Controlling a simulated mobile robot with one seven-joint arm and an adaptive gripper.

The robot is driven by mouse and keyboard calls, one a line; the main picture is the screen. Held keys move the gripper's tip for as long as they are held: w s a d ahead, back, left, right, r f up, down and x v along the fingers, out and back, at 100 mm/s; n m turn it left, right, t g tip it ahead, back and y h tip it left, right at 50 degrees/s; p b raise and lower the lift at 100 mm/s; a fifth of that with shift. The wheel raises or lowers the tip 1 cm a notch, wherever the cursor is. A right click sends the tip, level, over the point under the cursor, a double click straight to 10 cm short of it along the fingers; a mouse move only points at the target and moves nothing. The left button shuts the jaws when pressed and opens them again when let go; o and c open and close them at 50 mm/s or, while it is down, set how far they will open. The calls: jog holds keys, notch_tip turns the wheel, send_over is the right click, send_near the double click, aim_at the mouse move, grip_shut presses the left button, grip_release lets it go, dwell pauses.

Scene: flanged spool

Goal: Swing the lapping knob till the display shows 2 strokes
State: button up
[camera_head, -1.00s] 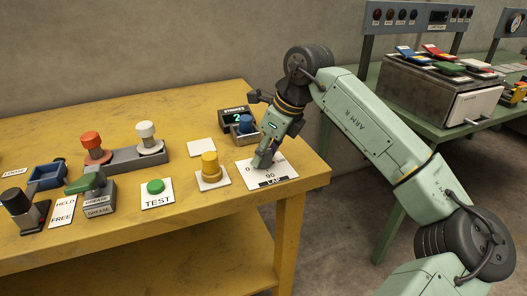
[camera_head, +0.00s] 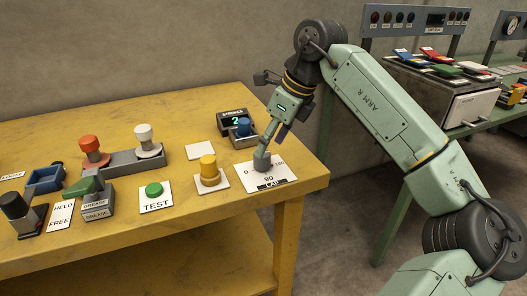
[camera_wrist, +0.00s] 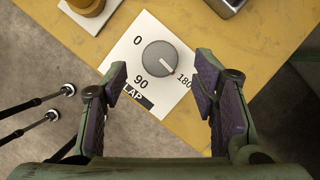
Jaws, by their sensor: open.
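The grey round lapping knob (camera_wrist: 160,58) sits on a white LAP plate (camera_wrist: 125,50) marked 0, 90 and 180. Its white pointer line aims to the lower right, toward the 180 mark. In the head view the knob (camera_head: 261,161) stands near the table's right front corner. The STROKES display (camera_head: 233,121) shows a green 2. My gripper (camera_wrist: 162,85) is open and empty, its two fingers apart with the knob beyond the gap between them. In the head view my gripper (camera_head: 274,135) is above the knob; the exact clearance is hard to tell.
A blue knob (camera_head: 243,126) stands beside the display, close to my gripper. A yellow knob (camera_head: 209,170) and a green TEST button (camera_head: 154,189) are to the left. The bare yellow table (camera_head: 110,126) continues behind them.

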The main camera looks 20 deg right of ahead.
jog(key=v, duration=0.6)
jog(key=shift+s+r, duration=0.2)
jog(key=shift+r, duration=0.15)
jog(key=shift+d, duration=0.1)
dwell(0.4)
